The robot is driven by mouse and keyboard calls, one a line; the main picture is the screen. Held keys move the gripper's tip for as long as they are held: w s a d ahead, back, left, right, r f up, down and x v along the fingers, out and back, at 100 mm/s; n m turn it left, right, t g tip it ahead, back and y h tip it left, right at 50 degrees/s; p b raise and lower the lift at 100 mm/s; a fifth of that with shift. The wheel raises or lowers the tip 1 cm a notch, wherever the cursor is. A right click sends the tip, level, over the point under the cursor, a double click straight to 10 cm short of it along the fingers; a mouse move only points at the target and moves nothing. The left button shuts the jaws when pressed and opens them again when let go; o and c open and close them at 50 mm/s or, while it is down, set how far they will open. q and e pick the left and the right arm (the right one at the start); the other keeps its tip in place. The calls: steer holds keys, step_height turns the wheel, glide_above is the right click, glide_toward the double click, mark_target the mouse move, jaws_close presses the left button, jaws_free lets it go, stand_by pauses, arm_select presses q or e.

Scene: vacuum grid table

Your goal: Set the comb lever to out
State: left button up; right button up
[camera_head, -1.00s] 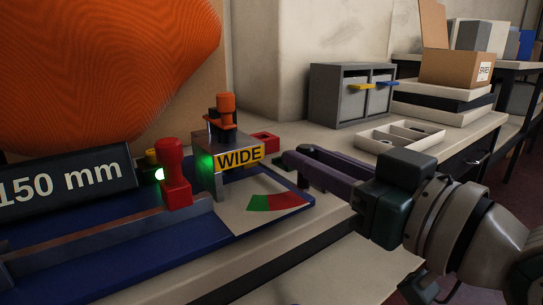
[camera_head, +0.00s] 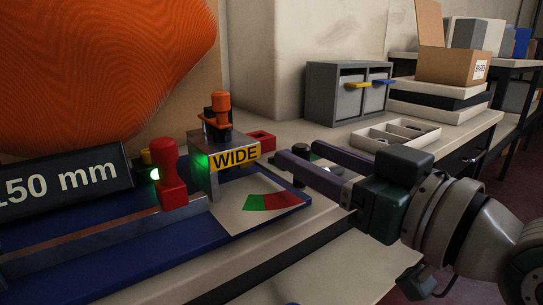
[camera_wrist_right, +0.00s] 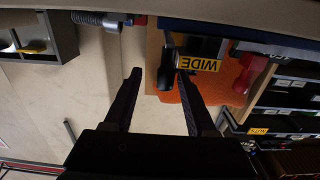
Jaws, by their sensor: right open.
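A grey block with a yellow WIDE label (camera_head: 235,156) stands on the blue machine, with an orange-topped knob (camera_head: 222,104) on top. A red upright handle (camera_head: 170,178) stands just left of it. Which part is the comb lever I cannot tell for sure. My right gripper (camera_head: 298,158) is open and empty, just right of the WIDE block and apart from it. In the right wrist view the open fingers (camera_wrist_right: 158,77) point toward the upside-down WIDE label (camera_wrist_right: 200,64). A dark round-ended part (camera_wrist_right: 166,72) shows between the fingertips there. My left gripper is not in view.
A 150 mm sign (camera_head: 62,187) and a large orange mass (camera_head: 100,65) fill the left. A green-red scale plate (camera_head: 268,202) lies below the WIDE block. A grey cabinet (camera_head: 345,95) and a divided tray (camera_head: 378,143) stand behind my right gripper.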

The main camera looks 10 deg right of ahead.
steer(key=p+v, duration=0.2)
steer(key=v, duration=0.8)
steer(key=shift+p, duration=0.3)
